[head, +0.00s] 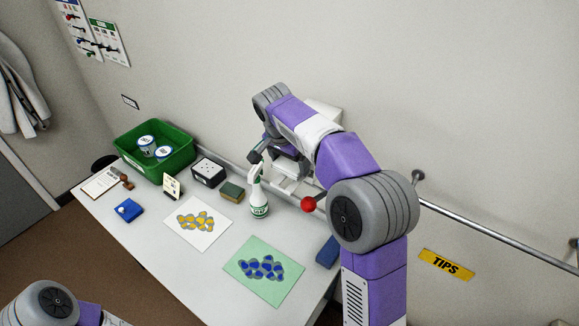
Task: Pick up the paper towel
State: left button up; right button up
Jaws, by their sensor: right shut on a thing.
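I cannot make out a paper towel for sure in the head view. My right arm reaches over the back of the white table (190,270). My right gripper (258,154) is near the back edge, just behind and above the head of a white spray bottle (259,200) with a green label. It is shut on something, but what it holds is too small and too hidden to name. I cannot tell whether it touches the bottle. My left gripper is out of view; only part of that arm shows at the bottom left.
A green bin (180,159) holds white tubs. A dark box (208,172), sponge (232,193) and white device (293,184) stand along the back. A white sheet (190,238) holds yellow pieces, a green sheet (275,293) blue ones.

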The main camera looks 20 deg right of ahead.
aim_at(289, 164)
notch_tip(289, 164, up, 15)
jog(key=p, duration=0.4)
jog(key=shift+f, duration=0.15)
jog(key=o, duration=0.5)
jog(key=c, duration=0.5)
